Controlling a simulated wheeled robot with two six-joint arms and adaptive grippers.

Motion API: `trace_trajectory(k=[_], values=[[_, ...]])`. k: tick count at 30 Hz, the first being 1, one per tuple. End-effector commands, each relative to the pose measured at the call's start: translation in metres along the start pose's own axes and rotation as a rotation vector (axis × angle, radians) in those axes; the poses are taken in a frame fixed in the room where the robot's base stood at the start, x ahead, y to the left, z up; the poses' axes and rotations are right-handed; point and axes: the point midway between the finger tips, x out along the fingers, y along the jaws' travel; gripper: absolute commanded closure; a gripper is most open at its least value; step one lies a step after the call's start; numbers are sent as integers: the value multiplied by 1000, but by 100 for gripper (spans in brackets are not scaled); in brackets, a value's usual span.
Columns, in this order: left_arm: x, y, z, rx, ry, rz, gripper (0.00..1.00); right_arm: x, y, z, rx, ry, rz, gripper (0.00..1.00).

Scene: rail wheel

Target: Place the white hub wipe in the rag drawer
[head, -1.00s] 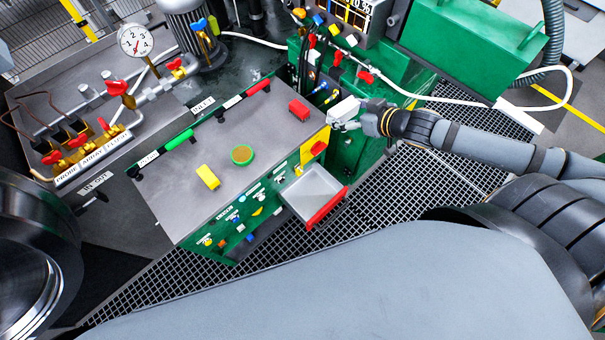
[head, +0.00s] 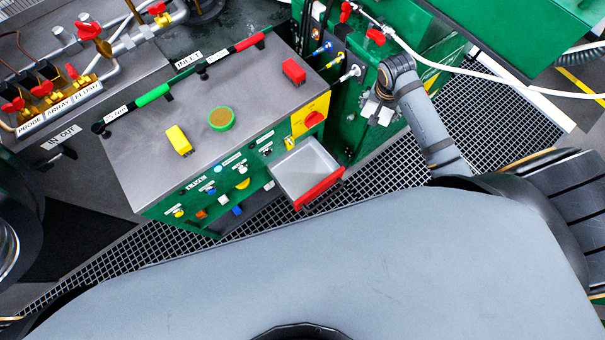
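My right gripper (head: 371,108) hangs beside the right side of the green cabinet, seen small and partly behind its own wrist. A white piece (head: 386,117), which looks like the white hub wipe, shows at its fingers; the gripper appears shut on it. The open drawer (head: 303,172) with a red handle (head: 320,188) sticks out from the cabinet's front, to the left of and lower in the picture than the gripper. Its grey inside looks empty. My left gripper is out of view.
The cabinet's grey top (head: 203,122) carries a yellow block (head: 178,140), a green-rimmed round dish (head: 221,118) and a red block (head: 293,70). Knobs and hose fittings (head: 350,73) project near the gripper. Open floor grating lies in front of and right of the cabinet.

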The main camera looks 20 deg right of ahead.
Motion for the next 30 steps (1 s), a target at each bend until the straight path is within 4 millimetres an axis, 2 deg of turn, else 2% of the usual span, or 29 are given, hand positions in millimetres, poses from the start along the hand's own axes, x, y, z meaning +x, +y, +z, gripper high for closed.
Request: trace_trajectory(k=[1, 3, 10, 13, 15, 19, 25, 28, 30], values=[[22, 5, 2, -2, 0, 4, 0, 32, 6, 8, 117, -83, 28, 52], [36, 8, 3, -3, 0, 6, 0, 59, 15, 21, 293, -205, 51, 52], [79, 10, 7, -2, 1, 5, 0, 136, 28, 75, 812, -529, -8, 52], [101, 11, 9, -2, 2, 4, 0, 168, 25, 107, 1006, -638, -87, 52], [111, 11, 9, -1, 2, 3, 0, 181, 20, 124, 1103, -690, -138, 52], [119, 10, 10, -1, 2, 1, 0, 190, 13, 141, 1198, -737, -199, 52], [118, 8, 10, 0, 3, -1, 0, 187, 4, 145, 1215, -748, -218, 52], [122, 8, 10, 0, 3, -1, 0, 185, -18, 153, 1214, -751, -222, 52], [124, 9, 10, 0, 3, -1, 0, 183, -40, 162, 1213, -753, -223, 52]])
